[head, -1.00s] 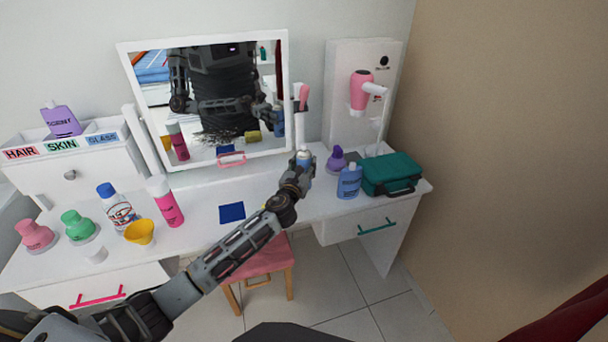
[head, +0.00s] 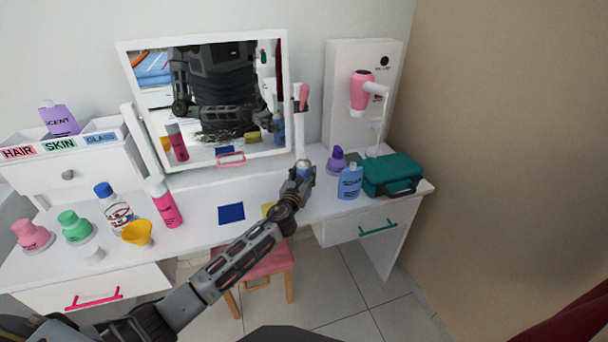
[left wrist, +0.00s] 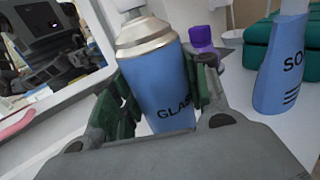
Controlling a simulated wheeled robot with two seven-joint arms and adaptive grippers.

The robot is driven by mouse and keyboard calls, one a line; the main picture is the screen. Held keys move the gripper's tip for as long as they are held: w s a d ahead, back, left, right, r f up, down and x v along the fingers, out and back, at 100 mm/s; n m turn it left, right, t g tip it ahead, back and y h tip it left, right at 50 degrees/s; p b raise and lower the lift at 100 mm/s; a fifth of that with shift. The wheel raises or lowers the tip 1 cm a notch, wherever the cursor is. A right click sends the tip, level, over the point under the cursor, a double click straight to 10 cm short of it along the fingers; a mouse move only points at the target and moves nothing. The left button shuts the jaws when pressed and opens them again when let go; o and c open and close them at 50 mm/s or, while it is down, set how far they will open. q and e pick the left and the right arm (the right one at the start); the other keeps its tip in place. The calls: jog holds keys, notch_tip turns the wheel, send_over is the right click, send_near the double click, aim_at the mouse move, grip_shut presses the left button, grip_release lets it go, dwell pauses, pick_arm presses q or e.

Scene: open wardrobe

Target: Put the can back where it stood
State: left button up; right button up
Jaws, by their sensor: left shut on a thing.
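The can (left wrist: 155,75) is blue with a silver top and the letters GLAS showing. In the left wrist view it stands between the two dark green fingers of my left gripper (left wrist: 163,98), which is shut on it. In the head view my left gripper (head: 298,178) holds the can (head: 304,167) at the right part of the white dressing table (head: 190,232), in front of the mirror's right edge. The gripper hides the can's lower part, so I cannot tell whether it touches the table. My right gripper is not in view.
A blue soap bottle (head: 350,182), a purple bottle (head: 336,160) and a teal case (head: 392,174) stand right of the can. A blue square (head: 231,213) and a partly hidden yellow square (head: 268,210) lie left. The mirror (head: 222,100) stands behind. Several bottles stand further left.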

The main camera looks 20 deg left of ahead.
pick_arm(q)
jog(key=o, duration=1.1)
jog(key=shift+o, duration=0.9)
jog(key=s, duration=1.2)
jog(key=shift+p, duration=0.45)
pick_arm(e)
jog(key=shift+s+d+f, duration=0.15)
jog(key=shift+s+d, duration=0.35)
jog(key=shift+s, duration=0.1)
pick_arm(q)
jog(key=shift+r, duration=0.1)
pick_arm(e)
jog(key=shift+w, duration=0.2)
